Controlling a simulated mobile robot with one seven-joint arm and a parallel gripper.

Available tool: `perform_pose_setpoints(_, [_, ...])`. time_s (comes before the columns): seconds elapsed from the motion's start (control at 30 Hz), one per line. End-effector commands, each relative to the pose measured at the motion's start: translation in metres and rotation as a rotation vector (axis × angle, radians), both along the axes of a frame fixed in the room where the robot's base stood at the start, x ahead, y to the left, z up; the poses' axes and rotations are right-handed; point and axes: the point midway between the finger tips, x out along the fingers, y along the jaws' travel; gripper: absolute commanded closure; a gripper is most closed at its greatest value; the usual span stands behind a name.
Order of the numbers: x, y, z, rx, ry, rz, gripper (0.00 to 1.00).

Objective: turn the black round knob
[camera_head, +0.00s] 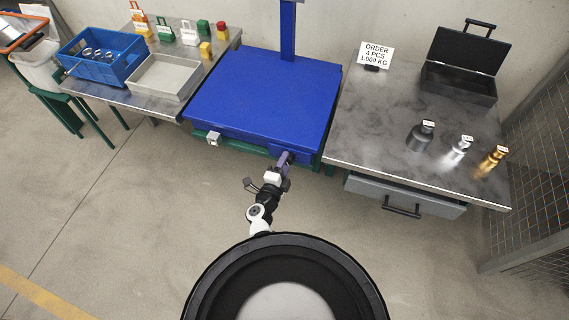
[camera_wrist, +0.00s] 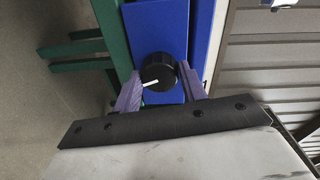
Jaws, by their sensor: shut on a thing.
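The black round knob (camera_wrist: 158,72) sits on a blue panel and carries a white pointer line, in the wrist view. The line slants, running from the knob's middle toward its lower left edge. My gripper (camera_wrist: 160,85) has its two purple fingers on either side of the knob, shut on it. In the head view my gripper (camera_head: 285,160) reaches the front right of the blue platform scale (camera_head: 262,95). The knob is hidden there behind my gripper.
A steel table (camera_head: 385,130) with a grey drawer (camera_head: 400,195) stands to the right, bearing three bottle-like weights and an open black box (camera_head: 460,75). A left table holds a blue crate (camera_head: 100,55) and a grey tray (camera_head: 163,77).

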Motion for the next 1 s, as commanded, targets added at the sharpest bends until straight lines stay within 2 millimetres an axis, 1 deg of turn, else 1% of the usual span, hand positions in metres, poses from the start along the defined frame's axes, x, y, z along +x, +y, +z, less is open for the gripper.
perform_pose_setpoints(0.27, [0.0008, -0.0006, 0.0009, 0.002, -0.002, -0.001, 0.81])
perform_pose_setpoints(0.3, [0.0008, -0.0006, 0.0009, 0.002, -0.002, -0.001, 0.53])
perform_pose_setpoints(0.43, [0.0005, -0.0004, 0.0006, 0.001, -0.002, -0.001, 0.36])
perform_pose_setpoints(1.0, [0.0002, -0.0023, 0.0006, 0.000, 0.000, -0.001, 0.36])
